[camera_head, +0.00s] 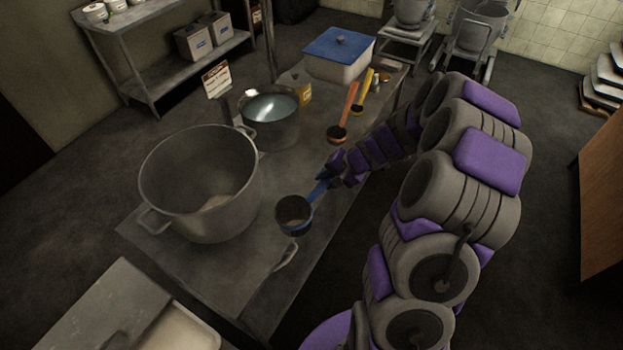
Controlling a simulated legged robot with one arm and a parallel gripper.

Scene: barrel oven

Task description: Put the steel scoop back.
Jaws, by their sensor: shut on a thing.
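My gripper (328,178) is shut on the handle of a blue-handled scoop (294,211), whose dark round cup looks like metal. The scoop is over the front right part of the steel table (180,265), right of the big pot. Its cup opens upward, with a paler patch inside; I cannot tell whether it touches the table. An orange-handled scoop (350,101) and a yellow-handled scoop (363,92) are farther back along the table's right side. A small pale curved thing (287,256) is at the table edge, in front of the held scoop.
A big grey pot (160,165) stands on the table's left. Behind it are a smaller pot of liquid (270,122), a small sign (216,79) and a white bin with blue lid (338,69). A lidded pale container (177,329) is at bottom left.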

